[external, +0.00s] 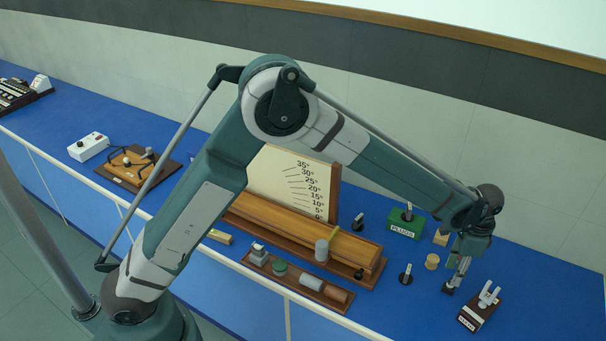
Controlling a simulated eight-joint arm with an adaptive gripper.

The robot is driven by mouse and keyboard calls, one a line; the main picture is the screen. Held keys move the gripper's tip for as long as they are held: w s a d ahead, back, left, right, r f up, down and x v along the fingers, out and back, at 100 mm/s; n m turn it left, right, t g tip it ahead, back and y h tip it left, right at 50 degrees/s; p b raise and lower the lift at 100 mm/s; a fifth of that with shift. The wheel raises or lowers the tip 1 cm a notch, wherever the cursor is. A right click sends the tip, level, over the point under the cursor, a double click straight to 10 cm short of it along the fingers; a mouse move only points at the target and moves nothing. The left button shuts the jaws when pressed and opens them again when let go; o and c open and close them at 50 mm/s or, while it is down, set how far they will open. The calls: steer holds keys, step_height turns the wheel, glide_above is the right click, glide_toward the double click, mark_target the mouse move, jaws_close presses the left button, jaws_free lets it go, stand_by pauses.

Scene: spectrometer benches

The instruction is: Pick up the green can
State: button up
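A small green round object (280,267), which looks like the green can, sits on a long brown tray (340,305) near the front edge of the bench. It stands between a small grey-white device and a grey cylinder. My gripper (456,282) points down over the right part of the bench, well to the right of the green object. Its fingers are small and seen from the side, so their opening is unclear. A small dark item shows at the fingertips; I cannot tell whether it is part of the gripper.
A green box labelled PLUGS (406,224), a tan cylinder (432,262), a small black plug (406,275) and a dark pronged block (479,309) lie near my gripper. A wooden bench with an angle scale (295,182) stands behind the tray. Blue surface at far right is clear.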

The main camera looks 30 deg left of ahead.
mark_target(449, 286)
steer(key=shift+f, duration=1.05)
steer(key=shift+f, duration=0.1)
steer(key=shift+a+f, duration=0.1)
steer(key=shift+f, duration=2.4)
steer(key=shift+c, duration=0.3)
steer(key=c, duration=0.9)
